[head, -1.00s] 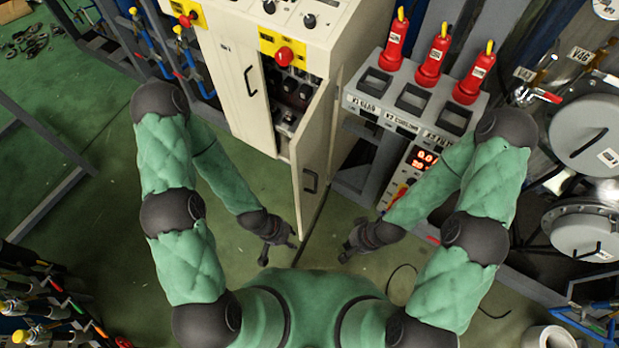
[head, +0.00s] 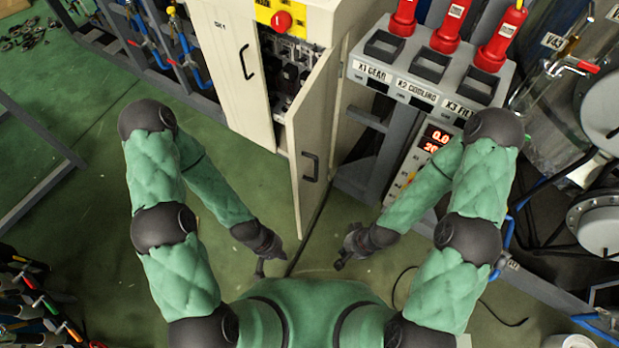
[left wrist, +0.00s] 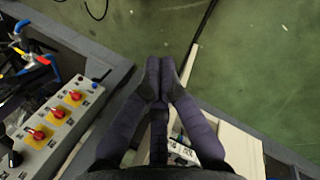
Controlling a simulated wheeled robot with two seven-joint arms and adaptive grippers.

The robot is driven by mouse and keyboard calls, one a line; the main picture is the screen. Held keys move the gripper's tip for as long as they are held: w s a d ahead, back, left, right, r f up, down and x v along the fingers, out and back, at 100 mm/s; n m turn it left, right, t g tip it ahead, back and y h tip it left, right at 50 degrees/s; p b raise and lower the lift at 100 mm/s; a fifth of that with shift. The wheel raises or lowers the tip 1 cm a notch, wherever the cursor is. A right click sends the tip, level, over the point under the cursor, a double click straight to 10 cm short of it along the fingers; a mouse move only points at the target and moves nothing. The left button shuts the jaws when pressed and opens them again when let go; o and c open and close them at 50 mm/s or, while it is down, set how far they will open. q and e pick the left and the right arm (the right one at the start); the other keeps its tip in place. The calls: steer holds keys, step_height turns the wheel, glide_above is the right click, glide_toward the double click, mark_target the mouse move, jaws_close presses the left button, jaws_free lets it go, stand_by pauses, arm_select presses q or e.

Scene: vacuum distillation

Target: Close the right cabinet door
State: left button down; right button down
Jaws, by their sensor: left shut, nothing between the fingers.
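The right cabinet door (head: 312,150) of the cream cabinet (head: 232,75) stands open in the head view. It swings out towards me, with a dark handle (head: 311,166) on its face, and dark equipment (head: 285,75) shows inside. My left gripper (head: 264,268) is low, left of the door's lower end and apart from it. In the left wrist view its fingers (left wrist: 162,62) are together and empty, beside a pale upright edge that may be the door. My right gripper (head: 343,262) is right of the door's lower end, over the floor; its fingers are too small to judge.
A grey control stand (head: 430,85) with red-topped units is right of the cabinet. Metal vessels (head: 605,110) and pipes are at the far right. A box with red knobs (left wrist: 50,125) shows in the left wrist view. Green floor (head: 110,230) is free at left.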

arm_select(q)
steer(key=s+n+g+h+p, duration=0.1)
steer(key=s+n+g, duration=0.2)
steer(key=s+n, duration=0.3)
steer(key=s+d+r+n+g+h+p, duration=0.1)
steer(key=s+d+r+n+g+h, duration=0.15)
steer(key=s+d+n+h, duration=0.2)
step_height(320, 180, up, 7)
steer(key=n+t+h+p, duration=0.2)
steer(key=n+t, duration=1.8)
steer(key=n, duration=1.2)
glide_above(301, 191)
steer(key=s, duration=0.3)
steer(key=shift+d+f, duration=0.1)
steer(key=shift+d, duration=0.1)
steer(key=shift+a, duration=0.1)
